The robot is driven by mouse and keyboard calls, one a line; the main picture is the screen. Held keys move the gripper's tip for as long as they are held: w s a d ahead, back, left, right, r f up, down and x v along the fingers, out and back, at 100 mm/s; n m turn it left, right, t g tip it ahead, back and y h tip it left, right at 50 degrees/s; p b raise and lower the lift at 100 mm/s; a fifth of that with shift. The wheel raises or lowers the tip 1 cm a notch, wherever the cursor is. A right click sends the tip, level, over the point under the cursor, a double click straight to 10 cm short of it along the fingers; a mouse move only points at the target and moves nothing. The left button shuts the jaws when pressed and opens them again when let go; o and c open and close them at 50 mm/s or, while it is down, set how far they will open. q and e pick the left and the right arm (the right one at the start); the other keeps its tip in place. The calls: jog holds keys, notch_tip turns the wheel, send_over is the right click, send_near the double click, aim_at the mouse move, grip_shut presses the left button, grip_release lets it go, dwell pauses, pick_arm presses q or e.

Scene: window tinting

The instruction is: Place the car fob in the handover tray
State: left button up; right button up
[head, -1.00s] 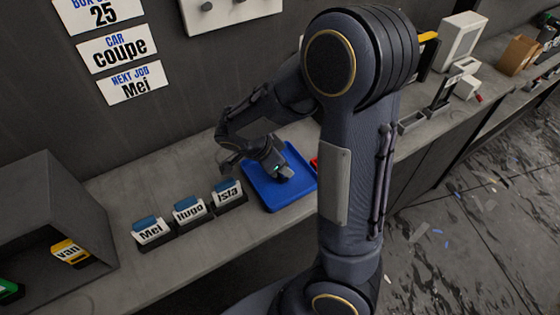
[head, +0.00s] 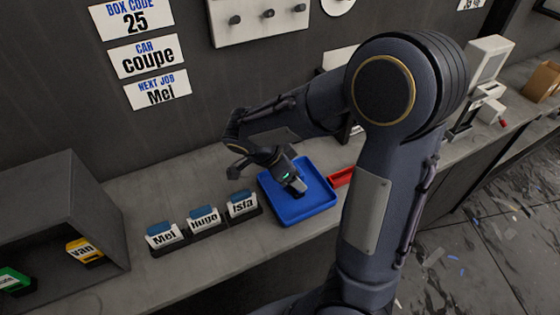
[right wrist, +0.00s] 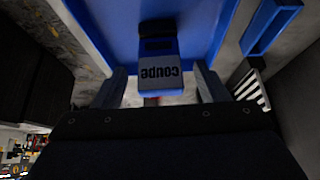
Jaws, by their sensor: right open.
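The blue handover tray (head: 318,205) lies on the grey counter. My right gripper (head: 296,186) is down over the middle of it, at the end of the arm that crosses the head view. In the right wrist view the car fob (right wrist: 158,66), with a pale label reading "coupe", sits between the two spread fingers of my right gripper (right wrist: 161,88), with the blue tray (right wrist: 112,25) behind it. The gripper is open, with gaps beside the fob. In the head view the fob cannot be made out clearly under the gripper. My left gripper is not in view.
Holders with cards Mei (head: 163,236), Hugo (head: 204,218) and Isla (head: 242,205) stand left of the tray. A grey cubby (head: 62,205) holds a yellow "van" fob (head: 84,250). A red tray (head: 342,177) is right of the blue one. Wall signs read 25, coupe, Mei.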

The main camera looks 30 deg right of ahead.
jog(key=v, duration=0.7)
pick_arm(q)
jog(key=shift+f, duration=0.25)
pick_arm(e)
jog(key=s+a+n+t+y, duration=0.2)
jog(key=s+n+t+y, duration=0.1)
jog(key=s+n+y, duration=0.2)
jog(key=s+a+n+t+y, duration=0.3)
jog(key=s+n, duration=0.6)
jog(key=n, duration=0.3)
jog(key=shift+r+n+y, duration=0.25)
jog(key=shift+n+y, duration=0.05)
jog(key=shift+y, duration=0.6)
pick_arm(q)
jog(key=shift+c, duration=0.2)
pick_arm(e)
jog(key=shift+a, duration=0.1)
